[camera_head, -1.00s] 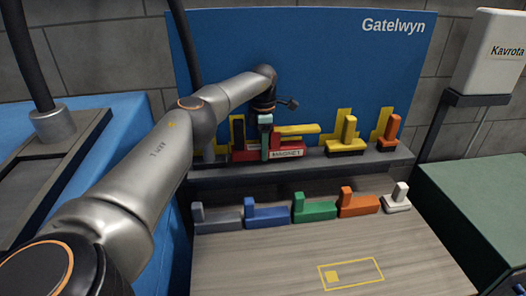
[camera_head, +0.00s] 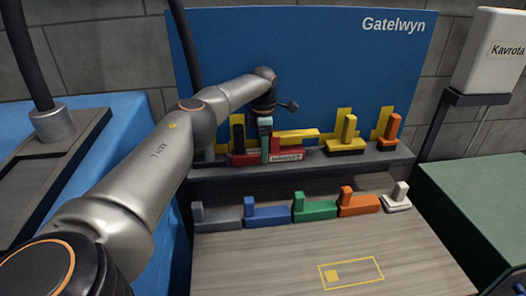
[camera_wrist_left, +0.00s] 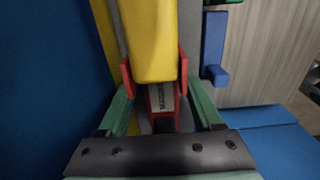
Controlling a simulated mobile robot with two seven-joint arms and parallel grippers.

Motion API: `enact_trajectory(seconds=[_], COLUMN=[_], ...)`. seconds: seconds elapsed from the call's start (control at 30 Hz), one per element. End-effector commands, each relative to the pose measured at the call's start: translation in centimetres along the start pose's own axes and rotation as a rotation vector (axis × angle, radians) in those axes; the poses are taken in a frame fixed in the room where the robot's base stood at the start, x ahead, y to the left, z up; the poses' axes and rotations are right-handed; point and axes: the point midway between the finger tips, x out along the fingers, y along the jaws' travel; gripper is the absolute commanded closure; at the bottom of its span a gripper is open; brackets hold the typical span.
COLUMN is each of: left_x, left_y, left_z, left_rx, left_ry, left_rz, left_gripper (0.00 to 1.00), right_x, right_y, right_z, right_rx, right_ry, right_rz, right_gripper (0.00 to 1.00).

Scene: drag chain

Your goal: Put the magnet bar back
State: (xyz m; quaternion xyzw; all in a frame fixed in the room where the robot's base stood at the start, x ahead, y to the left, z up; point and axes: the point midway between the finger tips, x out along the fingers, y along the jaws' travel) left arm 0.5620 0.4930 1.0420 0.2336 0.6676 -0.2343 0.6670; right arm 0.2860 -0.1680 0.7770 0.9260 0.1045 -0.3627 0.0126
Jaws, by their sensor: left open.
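The magnet bar (camera_head: 286,157) is red with a white label reading MAGNET and is on the dark shelf (camera_head: 330,163) at the blue back panel. A yellow horizontal piece (camera_head: 300,134) shows just above it; I cannot tell whether it is joined to the bar. My left gripper (camera_head: 266,145) is open around this spot. In the left wrist view the gripper's green fingers with red tips (camera_wrist_left: 155,84) stand on both sides of a yellow block (camera_wrist_left: 150,40), with the labelled red bar (camera_wrist_left: 162,98) below. The yellow block hides part of the bar. My right gripper is out of view.
A yellow L-shaped piece (camera_head: 347,138) and an orange one (camera_head: 391,132) stand further right on the shelf. A row of grey, blue (camera_head: 266,212), green (camera_head: 313,209), orange and white pieces lies on the wooden table below. A yellow outline (camera_head: 351,273) marks clear table in front.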

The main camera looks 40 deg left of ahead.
Motion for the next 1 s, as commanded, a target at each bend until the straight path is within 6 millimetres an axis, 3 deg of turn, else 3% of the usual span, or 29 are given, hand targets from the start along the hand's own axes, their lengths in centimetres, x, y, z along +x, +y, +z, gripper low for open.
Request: enact_trajectory(seconds=[0.4,0.7,1.0], left_x=[-9.1,-11.1,-11.3], left_y=[0.0,0.0,-0.1], left_z=[0.1,0.0,0.0], left_rx=[-0.001,0.000,0.000], left_ry=[-0.003,-0.001,-0.001], left_rz=[0.003,0.002,0.001], left_gripper=[0.33,0.33,0.33], right_x=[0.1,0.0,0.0], right_y=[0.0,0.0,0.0], right_z=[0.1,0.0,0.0], right_rx=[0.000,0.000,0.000], right_ry=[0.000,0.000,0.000], right_rz=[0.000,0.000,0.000], right_gripper=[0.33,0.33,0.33])
